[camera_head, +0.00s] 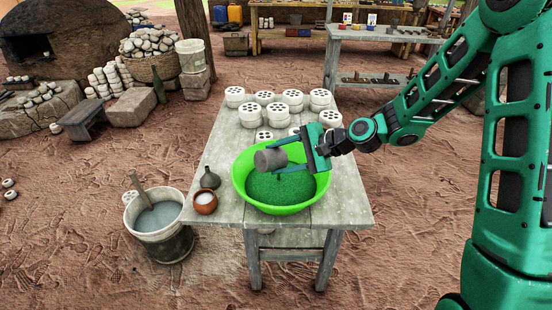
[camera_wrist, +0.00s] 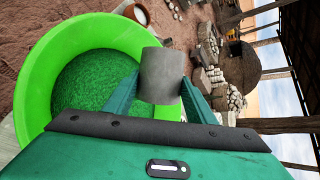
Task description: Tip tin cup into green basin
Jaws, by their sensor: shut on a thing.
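The green basin (camera_head: 322,183) stands on the wooden table, with dark green grainy stuff inside; it also shows in the wrist view (camera_wrist: 37,85). My gripper (camera_head: 283,152) is shut on the grey tin cup (camera_head: 268,160) and holds it over the back left part of the basin. In the wrist view the tin cup (camera_wrist: 161,75) sits between the two fingers. In the head view the cup looks tilted onto its side. Its inside is hidden, so I cannot tell whether anything is in it.
White perforated blocks (camera_head: 265,97) stand in stacks behind the basin on the table (camera_head: 348,205). A small brown bowl (camera_head: 205,203) and a dark flask (camera_head: 209,178) stand left of the basin. A bucket (camera_head: 160,222) stands on the ground at the left.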

